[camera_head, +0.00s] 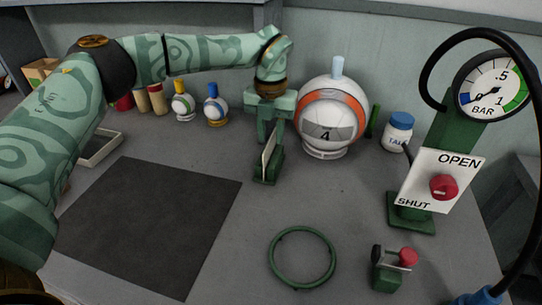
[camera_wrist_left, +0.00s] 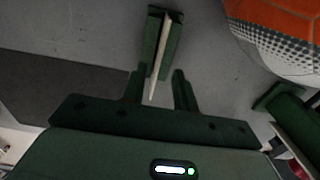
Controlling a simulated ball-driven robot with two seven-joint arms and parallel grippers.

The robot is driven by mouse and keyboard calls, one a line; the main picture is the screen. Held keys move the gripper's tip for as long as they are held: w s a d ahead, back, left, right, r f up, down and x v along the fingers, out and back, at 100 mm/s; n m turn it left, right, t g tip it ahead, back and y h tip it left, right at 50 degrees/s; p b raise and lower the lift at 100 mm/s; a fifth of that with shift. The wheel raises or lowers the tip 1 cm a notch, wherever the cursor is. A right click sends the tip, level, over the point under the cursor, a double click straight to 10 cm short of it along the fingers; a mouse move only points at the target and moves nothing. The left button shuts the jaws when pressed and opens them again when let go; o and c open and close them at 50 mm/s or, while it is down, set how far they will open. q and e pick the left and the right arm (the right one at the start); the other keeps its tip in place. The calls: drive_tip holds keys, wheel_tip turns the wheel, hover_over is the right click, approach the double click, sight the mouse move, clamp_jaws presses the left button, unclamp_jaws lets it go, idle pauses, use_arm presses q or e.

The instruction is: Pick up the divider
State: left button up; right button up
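The divider looks to be the thin cream plate (camera_head: 267,152) standing upright in a small green slotted holder (camera_head: 269,172). In the left wrist view the plate (camera_wrist_left: 160,62) is seen edge-on, with the holder (camera_wrist_left: 151,38) around its far part. My left gripper (camera_head: 272,128) is directly above the holder, pointing down. In the wrist view its two fingers (camera_wrist_left: 161,85) are apart, with the plate's near end in the gap between them. I see no clear contact with either finger. My right gripper is in neither view.
A white-orange ball (camera_head: 327,117) marked 4 stands close right of the holder. A dark mat (camera_head: 150,225) lies left, a green ring (camera_head: 302,257) in front. A talc bottle (camera_head: 397,132), gauge valve stand (camera_head: 440,180) and small clamp (camera_head: 392,270) are right. Small balls (camera_head: 215,105) stand behind.

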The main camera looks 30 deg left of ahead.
sight(270, 140)
use_arm(q)
drive_tip(key=f+b, duration=0.1)
drive_tip(key=f, duration=0.3)
drive_tip(key=shift+w+a+f+b, duration=0.15)
drive_tip(key=shift+a+f+b, duration=0.1)
drive_tip(key=shift+b, duration=0.1)
drive_tip(key=shift+r, duration=0.25)
clamp_jaws()
